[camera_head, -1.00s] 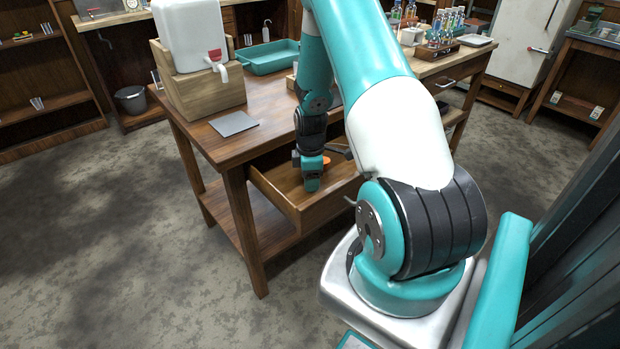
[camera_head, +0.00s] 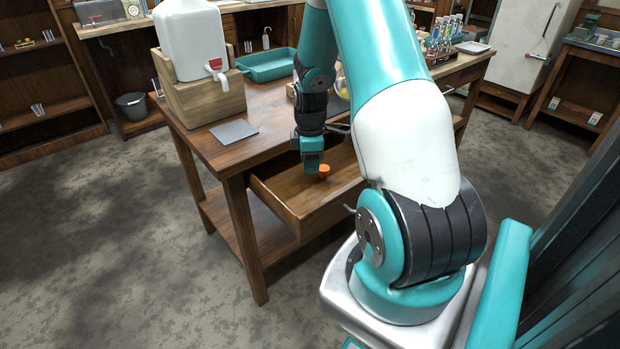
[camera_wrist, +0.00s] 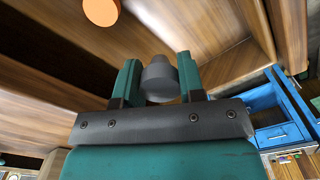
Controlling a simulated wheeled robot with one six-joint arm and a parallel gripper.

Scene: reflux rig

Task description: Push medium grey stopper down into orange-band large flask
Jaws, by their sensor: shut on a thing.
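My gripper (camera_wrist: 159,84) is shut on the grey stopper (camera_wrist: 160,78), which sits between its two teal fingers in the wrist view. In the head view my gripper (camera_head: 311,168) hangs over the open wooden drawer of the table, and the stopper is hidden there. I do not make out a flask with an orange band in either view.
An orange round thing (camera_head: 324,171) stands in the open drawer (camera_head: 290,196), right of my gripper; it also shows in the wrist view (camera_wrist: 101,11). The tabletop holds a white canister (camera_head: 190,40), a grey mat (camera_head: 233,131), a teal tray (camera_head: 268,65) and a tube rack.

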